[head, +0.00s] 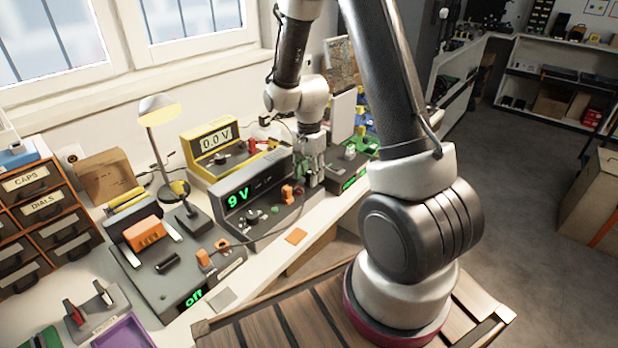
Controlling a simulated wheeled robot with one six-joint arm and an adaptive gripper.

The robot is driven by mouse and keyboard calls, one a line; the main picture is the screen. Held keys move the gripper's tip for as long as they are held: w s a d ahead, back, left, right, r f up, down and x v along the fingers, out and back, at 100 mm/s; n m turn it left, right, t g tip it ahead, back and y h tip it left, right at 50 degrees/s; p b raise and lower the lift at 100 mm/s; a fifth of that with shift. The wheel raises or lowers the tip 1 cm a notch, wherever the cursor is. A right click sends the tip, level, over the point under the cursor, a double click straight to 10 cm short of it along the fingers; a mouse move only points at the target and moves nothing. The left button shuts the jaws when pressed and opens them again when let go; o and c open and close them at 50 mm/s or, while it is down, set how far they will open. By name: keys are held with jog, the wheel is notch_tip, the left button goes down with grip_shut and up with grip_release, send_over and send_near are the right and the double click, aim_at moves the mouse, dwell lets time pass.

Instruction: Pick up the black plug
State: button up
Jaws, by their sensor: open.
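A small black cylinder (167,263) lies on the grey unit with the green "off" display (180,285); it may be the black plug, but I cannot tell for sure. My gripper (314,182) points down at the right end of the dark "9 V" unit (260,205), well to the right of that cylinder. It is open, and its fingertips are small here, with any thing between them hard to make out. An orange plug (289,193) stands just left of it. A dark cable runs from another orange plug (205,258) towards my gripper.
A yellow meter reading 0.0 V (213,140) and a lamp (158,110) stand behind. A black lever (190,214) and an orange block (145,234) rise near the cylinder. An orange square (296,236) lies on the bare bench front. Drawers (45,215) stand left.

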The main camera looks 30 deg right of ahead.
aim_at(309, 171)
jog(key=shift+f, duration=0.3)
jog(key=c, duration=0.9)
jog(key=shift+o, duration=0.2)
jog(key=shift+r, duration=0.1)
notch_tip(309, 171, up, 10)
jog(key=shift+f, duration=0.1)
